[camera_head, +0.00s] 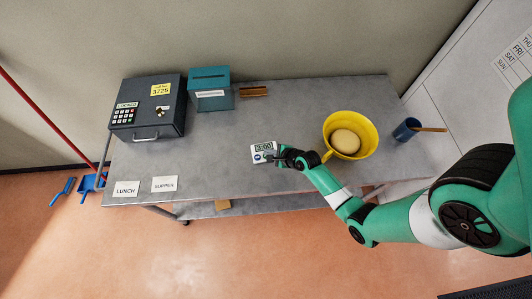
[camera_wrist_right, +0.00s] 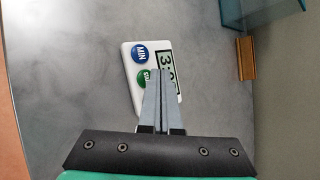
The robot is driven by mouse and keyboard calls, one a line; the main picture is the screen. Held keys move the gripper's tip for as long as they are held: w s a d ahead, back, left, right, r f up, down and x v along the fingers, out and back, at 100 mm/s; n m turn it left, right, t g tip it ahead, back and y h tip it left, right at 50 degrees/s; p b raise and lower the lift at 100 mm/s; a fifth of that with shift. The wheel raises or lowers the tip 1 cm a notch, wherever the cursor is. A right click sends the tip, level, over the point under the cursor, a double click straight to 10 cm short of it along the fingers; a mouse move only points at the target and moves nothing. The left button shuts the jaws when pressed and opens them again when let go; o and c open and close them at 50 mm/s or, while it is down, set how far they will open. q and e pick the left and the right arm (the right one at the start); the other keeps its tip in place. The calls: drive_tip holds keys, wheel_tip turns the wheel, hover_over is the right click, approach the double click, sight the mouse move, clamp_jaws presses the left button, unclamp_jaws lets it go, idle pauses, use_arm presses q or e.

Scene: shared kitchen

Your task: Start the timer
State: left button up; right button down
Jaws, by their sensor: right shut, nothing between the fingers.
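The timer (camera_head: 258,147) is a small white device lying on the grey table, left of the yellow bowl. In the right wrist view the timer (camera_wrist_right: 129,57) shows a blue button marked MIN and a green button, partly hidden by my fingers. My right gripper (camera_head: 276,158) is shut and empty, with its fingertips at the timer's right side. In the wrist view the shut fingertips (camera_wrist_right: 161,72) overlap the timer's display and lie beside the green button. I cannot tell whether they touch it. My left gripper is out of view.
A yellow bowl (camera_head: 371,130) with a round beige object stands to the right, near a blue cup (camera_head: 404,131). A dark keypad safe (camera_head: 150,123) and a teal box (camera_head: 209,87) stand at the back left. LUNCH and SUPPER cards lie front left. The table between is clear.

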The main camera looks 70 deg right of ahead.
drive_tip(key=shift+f, duration=0.15)
drive_tip(key=shift+f, duration=0.3)
drive_tip(key=shift+f+b, duration=0.35)
drive_tip(key=shift+b, duration=0.05)
idle(0.5)
idle(0.3)
drive_tip(key=shift+r+p, duration=0.75)
drive_tip(key=shift+p, duration=0.15)
wheel_tip(320, 180, up, 5)
drive_tip(key=p, duration=0.5)
drive_tip(key=shift+r+p, duration=0.1)
drive_tip(key=shift+p, duration=0.2)
